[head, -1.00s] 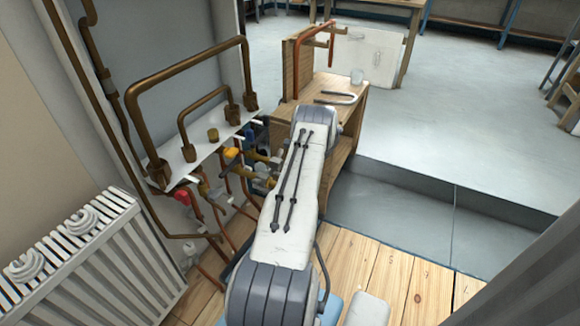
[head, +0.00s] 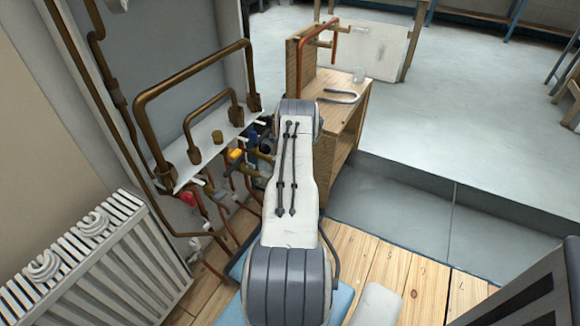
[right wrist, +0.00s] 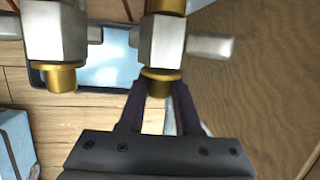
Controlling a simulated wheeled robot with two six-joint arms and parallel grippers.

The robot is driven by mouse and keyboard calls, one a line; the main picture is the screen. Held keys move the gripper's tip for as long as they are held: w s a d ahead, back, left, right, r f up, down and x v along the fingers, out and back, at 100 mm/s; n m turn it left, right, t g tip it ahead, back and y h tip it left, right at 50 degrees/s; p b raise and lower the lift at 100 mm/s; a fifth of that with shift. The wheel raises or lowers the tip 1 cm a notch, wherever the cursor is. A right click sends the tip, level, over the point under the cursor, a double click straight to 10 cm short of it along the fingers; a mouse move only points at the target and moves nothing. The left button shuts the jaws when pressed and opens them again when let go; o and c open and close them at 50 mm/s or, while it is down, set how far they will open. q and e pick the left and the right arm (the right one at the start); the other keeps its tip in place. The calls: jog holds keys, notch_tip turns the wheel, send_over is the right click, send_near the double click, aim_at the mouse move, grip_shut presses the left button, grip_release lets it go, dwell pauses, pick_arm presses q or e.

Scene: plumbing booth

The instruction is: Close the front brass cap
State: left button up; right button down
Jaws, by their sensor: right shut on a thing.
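In the right wrist view, two metal valve bodies hang side by side, each with a brass cap at its lower end. My right gripper (right wrist: 159,92) is shut on the brass cap (right wrist: 158,78) of the right-hand valve (right wrist: 162,40), one dark finger on each side of it. The other brass cap (right wrist: 61,77) on the left-hand valve (right wrist: 56,33) is apart from the fingers. In the head view my arm hides the right gripper and the caps. My left gripper is not in view.
In the head view, copper pipes (head: 190,82) rise from a white shelf (head: 205,155). A yellow handle (head: 236,155) and a red handle (head: 188,198) sit below it. A radiator (head: 90,265) stands at left. A wooden bench (head: 345,125) stands beyond my arm. Open floor lies right.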

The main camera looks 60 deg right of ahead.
jog(key=c, duration=0.6)
grip_release()
jog(key=p+v, duration=0.3)
jog(key=v, duration=0.7)
jog(key=shift+r, duration=0.15)
